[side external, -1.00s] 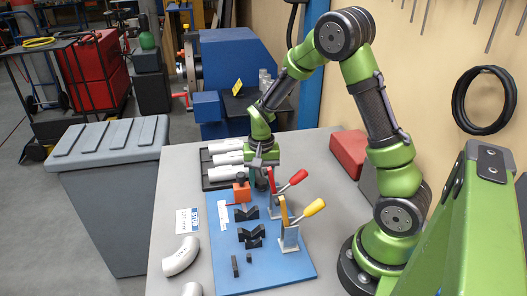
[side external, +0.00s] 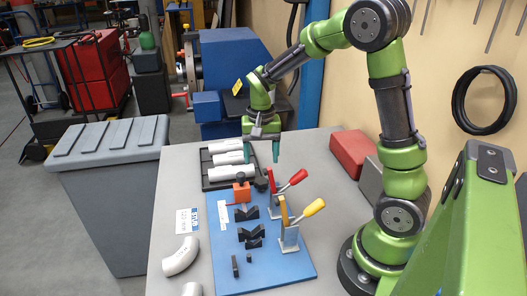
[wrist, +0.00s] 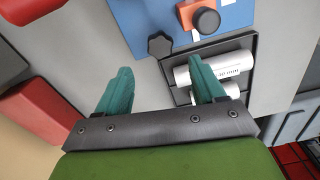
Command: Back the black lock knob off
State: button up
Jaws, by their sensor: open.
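The black lobed knob (wrist: 160,44) shows in the wrist view at the edge of the blue fixture plate (wrist: 130,14), ahead of the space between my fingers. In the side view I cannot make it out clearly near the clamps. My gripper (side external: 262,154) has two teal fingers, spread apart and pointing down above the far end of the plate. In the wrist view my gripper (wrist: 160,68) is open and empty, apart from the knob. An orange block (wrist: 188,14) with a round black part stands next to the knob, and also shows in the side view (side external: 242,191).
A black tray (side external: 207,182) with white tubes lies beside the plate's far end. Red-handled (side external: 298,177) and yellow-handled (side external: 315,207) clamps stand on the plate's right. Black V-blocks (side external: 250,235) sit nearer. A red box (side external: 352,150) lies at the right.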

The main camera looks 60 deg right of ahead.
notch_tip(320, 180, up, 9)
send_over(261, 181)
jog(key=shift+s+f, duration=0.1)
jog(key=shift+f, duration=0.1)
jog(key=w+d+f+m+g+y, duration=0.1)
jog(key=w+d+f+g+y, duration=0.2)
jog(key=d, duration=0.4)
jog(key=shift+n+y, duration=0.3)
jog(key=shift+n, duration=0.2)
jog(key=x, duration=0.5)
jog(key=w+a+x, duration=0.1)
jog(key=x, duration=0.9)
jog(key=shift+w+a, duration=0.15)
jog(key=shift+a, duration=0.25)
jog(key=shift+c, duration=0.2)
jog(key=c, duration=1)
jog(key=shift+c, duration=0.2)
